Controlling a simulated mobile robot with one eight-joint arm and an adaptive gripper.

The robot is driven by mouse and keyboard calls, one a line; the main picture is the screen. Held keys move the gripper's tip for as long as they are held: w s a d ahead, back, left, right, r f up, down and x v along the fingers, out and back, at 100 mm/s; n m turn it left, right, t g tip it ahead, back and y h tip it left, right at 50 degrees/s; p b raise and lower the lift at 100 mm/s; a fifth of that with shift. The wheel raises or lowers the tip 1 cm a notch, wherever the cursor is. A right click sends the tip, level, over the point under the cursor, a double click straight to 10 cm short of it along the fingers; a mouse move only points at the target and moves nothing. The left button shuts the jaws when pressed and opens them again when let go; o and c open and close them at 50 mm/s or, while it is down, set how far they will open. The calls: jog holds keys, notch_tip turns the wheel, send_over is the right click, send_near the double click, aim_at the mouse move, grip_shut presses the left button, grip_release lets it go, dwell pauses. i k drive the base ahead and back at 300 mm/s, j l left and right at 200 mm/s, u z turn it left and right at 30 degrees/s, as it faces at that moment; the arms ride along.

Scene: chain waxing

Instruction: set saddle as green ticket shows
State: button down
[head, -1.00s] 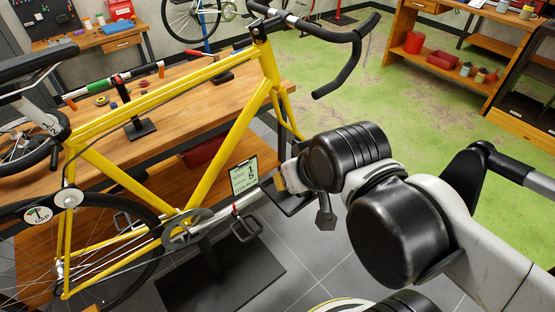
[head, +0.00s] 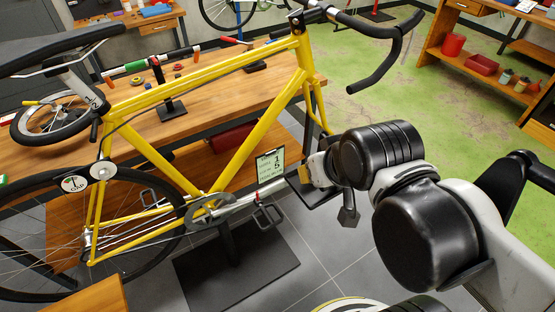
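The yellow bicycle (head: 215,75) stands side-on in the head view. Its black saddle (head: 62,50) is at the upper left, above silver rails and a whitish seat post (head: 72,88) with a mark too small to read. A ticket on a clipboard (head: 270,165), pale with a green tint, hangs by the pedals; a "1" and a "5" show, other lines are too small. My arm reaches in from the right, well to the right of the saddle. Its end (head: 318,168) is near the clipboard. I cannot tell whether my gripper is open or shut.
A round dial marked GAP (head: 75,183) is by the rear wheel (head: 25,285). A wooden bench (head: 215,110) with small tools stands behind the bicycle. A shelf (head: 490,50) with red containers is at the back right. The green floor (head: 400,100) between is clear.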

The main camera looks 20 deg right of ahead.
aim_at(16, 56)
jog(key=u, duration=1.3)
